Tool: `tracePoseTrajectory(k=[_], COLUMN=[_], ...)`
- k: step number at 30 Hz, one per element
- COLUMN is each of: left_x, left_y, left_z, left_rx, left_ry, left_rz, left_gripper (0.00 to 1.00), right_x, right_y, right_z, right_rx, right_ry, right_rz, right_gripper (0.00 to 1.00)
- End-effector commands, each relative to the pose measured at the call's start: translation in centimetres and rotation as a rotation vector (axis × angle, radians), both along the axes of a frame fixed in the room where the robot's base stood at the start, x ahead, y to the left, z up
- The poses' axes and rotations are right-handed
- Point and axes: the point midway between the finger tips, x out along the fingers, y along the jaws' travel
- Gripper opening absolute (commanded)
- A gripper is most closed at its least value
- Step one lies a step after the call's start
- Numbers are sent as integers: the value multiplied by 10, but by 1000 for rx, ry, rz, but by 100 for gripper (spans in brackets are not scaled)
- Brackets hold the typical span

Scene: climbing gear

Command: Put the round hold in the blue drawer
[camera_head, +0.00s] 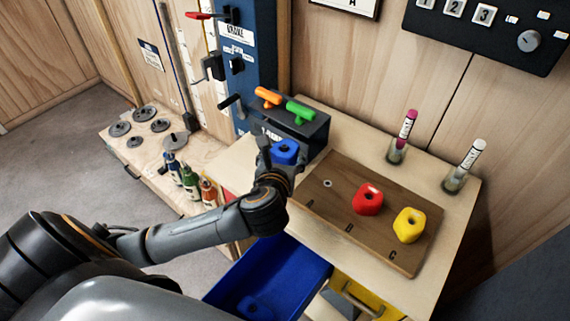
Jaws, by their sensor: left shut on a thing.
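My left gripper (281,162) is shut on a blue hold (286,150) with a dark hole in its middle, held above the table's left part. A red hold (368,197) and a yellow hold (409,225) sit on the brown board (345,222) near the letters B and C. The spot by A shows only a small metal fitting (327,183). The blue drawer (304,267) is pulled open below the table's front edge, beneath my left forearm. A dark blue shape (257,306) lies inside it, too dim to identify. My right gripper is out of view.
A dark rack with an orange handle (268,97) and a green handle (300,111) stands behind the held hold. A yellow drawer front (366,298) is beside the blue drawer.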

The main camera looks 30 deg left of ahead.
Motion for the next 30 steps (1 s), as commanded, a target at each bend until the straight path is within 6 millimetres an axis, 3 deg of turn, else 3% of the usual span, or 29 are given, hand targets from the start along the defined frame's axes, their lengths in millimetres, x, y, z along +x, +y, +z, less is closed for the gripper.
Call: tracePoseTrajectory(k=[3,10,15,21,30], left_x=[16,34,39,39,39], left_y=[13,24,29,29,28], left_z=[-26,-49,-59,-87,-89], left_rx=[4,0,1,0,0], left_ry=[2,-3,-2,0,-2], left_rz=[3,0,0,-1,-1], left_gripper=[27,27,27,27,27], right_x=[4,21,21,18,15], right_y=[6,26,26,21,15], right_z=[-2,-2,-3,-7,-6], right_rx=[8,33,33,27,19], right_ry=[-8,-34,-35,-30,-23], right_rz=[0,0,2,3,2], right_gripper=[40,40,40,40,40])
